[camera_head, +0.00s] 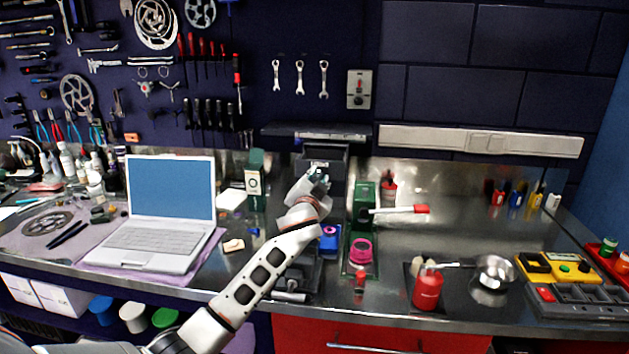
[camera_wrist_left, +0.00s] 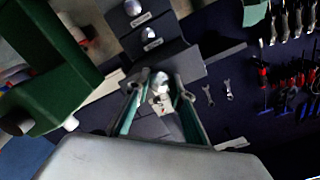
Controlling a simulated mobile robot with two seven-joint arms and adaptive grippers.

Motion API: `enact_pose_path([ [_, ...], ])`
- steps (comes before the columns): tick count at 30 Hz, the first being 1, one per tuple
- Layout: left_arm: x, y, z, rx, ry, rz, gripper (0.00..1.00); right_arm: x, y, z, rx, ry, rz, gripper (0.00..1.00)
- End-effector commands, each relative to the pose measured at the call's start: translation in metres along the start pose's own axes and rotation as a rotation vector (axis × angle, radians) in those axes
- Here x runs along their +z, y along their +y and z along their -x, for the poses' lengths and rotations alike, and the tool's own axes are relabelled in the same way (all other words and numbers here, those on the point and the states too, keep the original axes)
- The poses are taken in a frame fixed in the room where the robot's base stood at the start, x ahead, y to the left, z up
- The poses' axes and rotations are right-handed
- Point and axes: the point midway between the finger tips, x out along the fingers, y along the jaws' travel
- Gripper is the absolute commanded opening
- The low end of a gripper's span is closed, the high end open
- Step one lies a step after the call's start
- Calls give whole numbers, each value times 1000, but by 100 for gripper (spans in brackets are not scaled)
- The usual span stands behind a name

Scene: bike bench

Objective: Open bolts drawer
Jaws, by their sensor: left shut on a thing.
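A small dark drawer cabinet (camera_head: 336,157) stands at the back of the bench, against the wall. In the left wrist view, its dark drawer fronts (camera_wrist_left: 177,53) carry round silver knobs, each with a small white label too blurred to read. My left gripper (camera_head: 319,174) reaches the cabinet's front from below. In the left wrist view, the left gripper's fingers (camera_wrist_left: 163,88) are on either side of one silver knob (camera_wrist_left: 161,80) and shut on it. Two other knobs (camera_wrist_left: 150,34) are free. I cannot tell how far the held drawer stands out. My right gripper is not in view.
A green tool stand (camera_head: 363,205) is close to the right of the cabinet; a green and white box (camera_head: 254,180) is to its left. A laptop (camera_head: 165,215) sits at left. A red bottle (camera_head: 427,290) and metal bowl (camera_head: 495,272) are at right.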

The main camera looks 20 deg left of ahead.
Motion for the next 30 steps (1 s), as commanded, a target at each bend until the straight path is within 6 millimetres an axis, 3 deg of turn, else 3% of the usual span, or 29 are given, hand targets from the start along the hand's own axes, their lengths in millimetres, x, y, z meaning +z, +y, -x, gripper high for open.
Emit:
enact_pose_path([
  [11,0,-2,-1,-3,0,-1,0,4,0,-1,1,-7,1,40],
  [12,0,-1,-1,-3,0,-1,27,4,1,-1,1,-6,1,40],
  [14,0,-1,-1,-3,0,-1,40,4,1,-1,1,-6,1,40],
  [25,-1,0,0,-1,1,0,40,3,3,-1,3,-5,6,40],
  [30,-1,1,15,-1,2,2,40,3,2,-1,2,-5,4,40],
])
